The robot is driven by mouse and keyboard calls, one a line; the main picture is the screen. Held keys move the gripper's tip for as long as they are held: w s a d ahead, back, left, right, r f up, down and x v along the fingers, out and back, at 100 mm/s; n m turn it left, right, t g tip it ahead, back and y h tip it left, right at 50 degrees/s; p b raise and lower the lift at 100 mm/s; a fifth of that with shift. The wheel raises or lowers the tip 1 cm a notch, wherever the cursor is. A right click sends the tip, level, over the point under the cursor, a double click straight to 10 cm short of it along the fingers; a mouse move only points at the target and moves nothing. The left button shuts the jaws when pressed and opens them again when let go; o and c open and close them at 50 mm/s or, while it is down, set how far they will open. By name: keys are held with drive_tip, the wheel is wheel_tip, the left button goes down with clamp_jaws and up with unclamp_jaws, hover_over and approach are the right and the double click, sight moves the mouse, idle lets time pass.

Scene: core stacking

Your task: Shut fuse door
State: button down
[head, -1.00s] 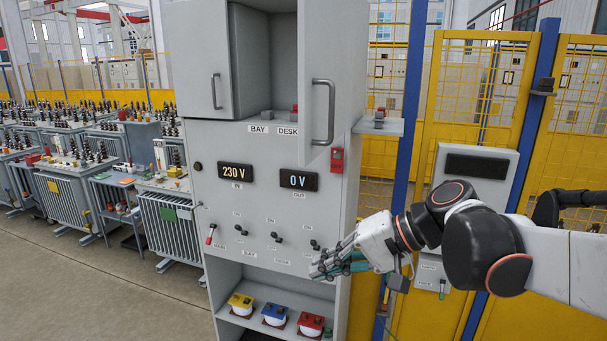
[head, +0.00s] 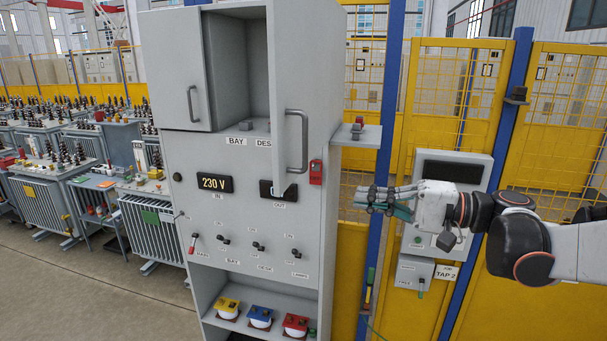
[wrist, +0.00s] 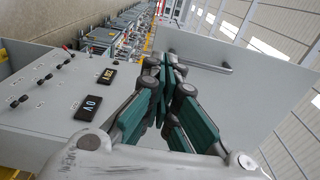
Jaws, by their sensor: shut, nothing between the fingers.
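The grey cabinet's upper right door (head: 309,90) stands swung out toward me, with a dark bar handle (head: 297,140). I cannot read a fuse label on it. The upper left door (head: 180,75) has its own handle, and a dark compartment (head: 240,60) is exposed between the doors. My gripper (head: 364,197) is shut and empty, to the right of the open door and below the side shelf in the head view. In the wrist view, my gripper (wrist: 172,72) is in front of a large grey door panel (wrist: 245,85) with a handle (wrist: 205,66); I see no clear contact.
The cabinet's front carries displays, reading 230 V (head: 214,183), and several switches (head: 258,246). A small side shelf (head: 362,136) juts out above my gripper. A grey panel (head: 458,172) and yellow mesh fencing (head: 455,80) stand at the right. Floor at the left is open.

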sight(284, 186)
drive_tip(key=p+x, duration=0.3)
drive_tip(key=x, duration=0.9)
drive_tip(key=shift+w+a+r, duration=0.15)
drive_tip(key=shift+a+r, duration=0.05)
drive_tip(key=shift+a, duration=0.2)
drive_tip(key=shift+w+a+f, duration=0.1)
drive_tip(key=shift+w+a, duration=0.1)
drive_tip(key=shift+a, duration=0.3)
